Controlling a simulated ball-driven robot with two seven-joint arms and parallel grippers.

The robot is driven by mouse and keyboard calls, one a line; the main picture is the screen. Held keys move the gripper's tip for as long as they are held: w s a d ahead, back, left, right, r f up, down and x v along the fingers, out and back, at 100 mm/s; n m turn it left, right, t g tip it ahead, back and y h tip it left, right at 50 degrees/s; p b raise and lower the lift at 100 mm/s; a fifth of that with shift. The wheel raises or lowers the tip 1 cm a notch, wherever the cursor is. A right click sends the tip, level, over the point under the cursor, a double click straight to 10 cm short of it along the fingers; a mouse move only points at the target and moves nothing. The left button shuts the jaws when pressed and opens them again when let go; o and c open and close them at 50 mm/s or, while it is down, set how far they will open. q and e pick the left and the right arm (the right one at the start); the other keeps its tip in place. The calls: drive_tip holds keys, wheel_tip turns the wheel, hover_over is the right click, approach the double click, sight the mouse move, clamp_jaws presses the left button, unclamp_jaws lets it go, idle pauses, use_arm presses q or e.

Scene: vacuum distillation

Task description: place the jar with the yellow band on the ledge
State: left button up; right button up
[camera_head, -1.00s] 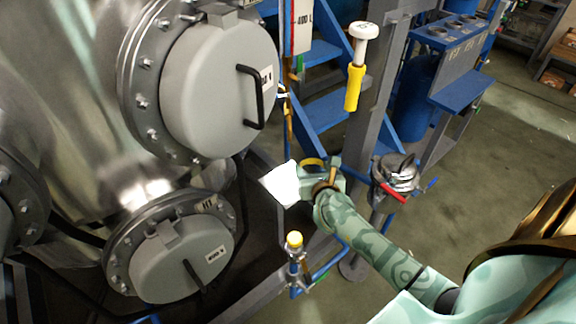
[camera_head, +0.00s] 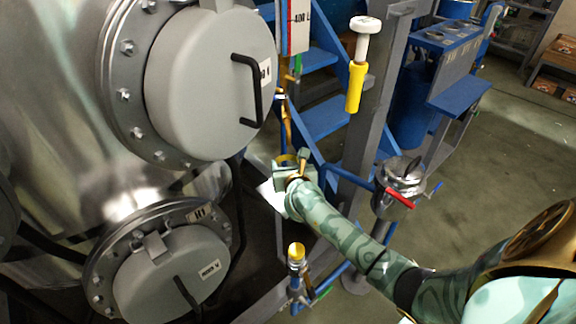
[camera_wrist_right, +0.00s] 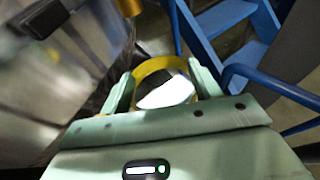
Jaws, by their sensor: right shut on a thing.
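My right gripper (camera_head: 286,170) is in the middle of the head view, beside the steel vessel. It is shut on the jar with the yellow band (camera_wrist_right: 145,67). In the right wrist view the yellow band shows between the two fingers, with a bright white surface inside it. In the head view only a sliver of the yellow band (camera_head: 287,159) shows; the gripper hides most of the jar. A blue shelf that could be the ledge (camera_head: 460,95) stands at the upper right, well apart from the gripper. My left gripper is out of view.
The steel vessel with round grey hatches (camera_head: 205,85) fills the left. A grey post (camera_head: 372,120) with a yellow-handled part (camera_head: 355,88) stands right of the gripper. Blue steps (camera_head: 322,118) are behind. A metal fitting with a red lever (camera_head: 400,185) and a yellow-capped valve (camera_head: 297,252) are near my forearm.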

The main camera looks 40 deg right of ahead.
drive_tip(key=shift+f, duration=0.15)
drive_tip(key=o, duration=1.5)
drive_tip(key=shift+o, duration=0.2)
drive_tip(key=shift+r, duration=0.25)
use_arm(q)
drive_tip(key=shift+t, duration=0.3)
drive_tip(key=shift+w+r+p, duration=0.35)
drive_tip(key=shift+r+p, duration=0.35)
drive_tip(key=shift+p, duration=0.1)
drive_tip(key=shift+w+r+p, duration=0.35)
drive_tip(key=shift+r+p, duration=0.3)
drive_tip(key=shift+p, duration=0.1)
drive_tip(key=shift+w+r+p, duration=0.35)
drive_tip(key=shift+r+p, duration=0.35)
drive_tip(key=shift+p, duration=0.1)
use_arm(e)
drive_tip(key=v, duration=1.2)
drive_tip(key=shift+f, duration=0.15)
